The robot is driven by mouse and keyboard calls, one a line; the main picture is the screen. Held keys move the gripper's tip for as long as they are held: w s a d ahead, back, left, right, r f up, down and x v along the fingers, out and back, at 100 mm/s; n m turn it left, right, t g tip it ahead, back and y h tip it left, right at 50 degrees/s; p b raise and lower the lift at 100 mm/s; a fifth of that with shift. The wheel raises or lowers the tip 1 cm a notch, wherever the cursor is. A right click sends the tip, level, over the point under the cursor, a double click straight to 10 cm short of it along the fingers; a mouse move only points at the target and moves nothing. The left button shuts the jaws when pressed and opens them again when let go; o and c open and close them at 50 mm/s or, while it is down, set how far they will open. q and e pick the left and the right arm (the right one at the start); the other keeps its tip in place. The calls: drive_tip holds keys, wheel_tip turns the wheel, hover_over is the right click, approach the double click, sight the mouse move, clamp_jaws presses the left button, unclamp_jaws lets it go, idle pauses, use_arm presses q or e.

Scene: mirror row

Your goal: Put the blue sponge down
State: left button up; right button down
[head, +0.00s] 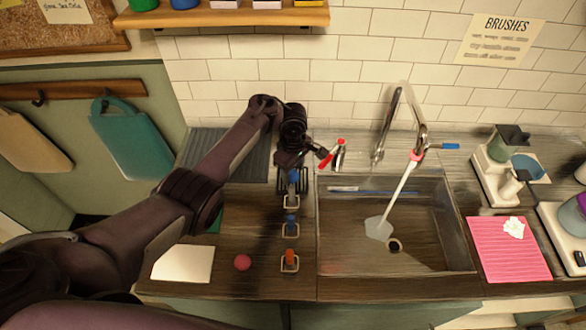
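My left gripper (292,182) points down over the wooden counter, left of the sink. Its dark fingers stand on either side of a small blue thing (293,176), which may be the blue sponge. I cannot tell whether they touch it. A small pale square holder (291,201) is just below it in the picture. Another blue item (291,222) and an orange-red item (290,257) stand at two similar holders nearer me, in one row. My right gripper is not in view.
The sink (350,255) with its running tap (416,155) is right of the row. Red-handled things (332,154) lie close right of my gripper. A pink cloth (505,255) lies far right.

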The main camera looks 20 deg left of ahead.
sight(293, 173)
use_arm(q)
drive_tip(key=shift+r, duration=0.3)
wheel_tip(293, 173, up, 12)
drive_tip(key=p, duration=0.6)
drive_tip(key=shift+f, duration=0.15)
